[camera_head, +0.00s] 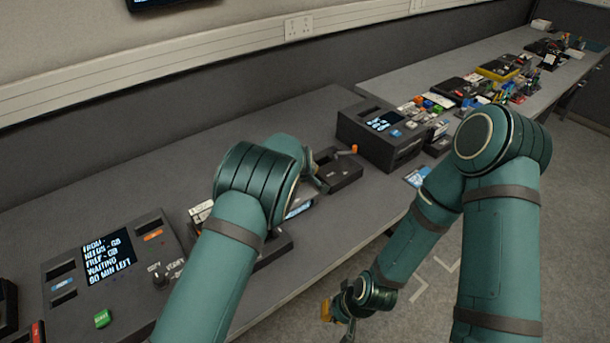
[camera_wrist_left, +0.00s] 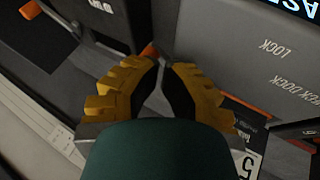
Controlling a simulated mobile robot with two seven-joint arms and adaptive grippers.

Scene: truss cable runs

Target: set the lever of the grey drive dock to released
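A dark grey dock (camera_head: 338,176) with an orange-tipped lever (camera_head: 347,151) stands on the bench just right of my left arm. I cannot tell whether it is the grey drive dock. In the left wrist view, my left gripper (camera_wrist_left: 164,66) has its yellow fingertips close together at an orange lever tip (camera_wrist_left: 150,49). Whether they grip it is unclear.
A box with a screen (camera_head: 383,133) stands behind the dock. A console (camera_head: 108,268) with a screen and knobs is at the left. Another unit (camera_head: 272,250) is partly hidden under my left arm. A second orange tip (camera_wrist_left: 29,9) shows in the wrist view.

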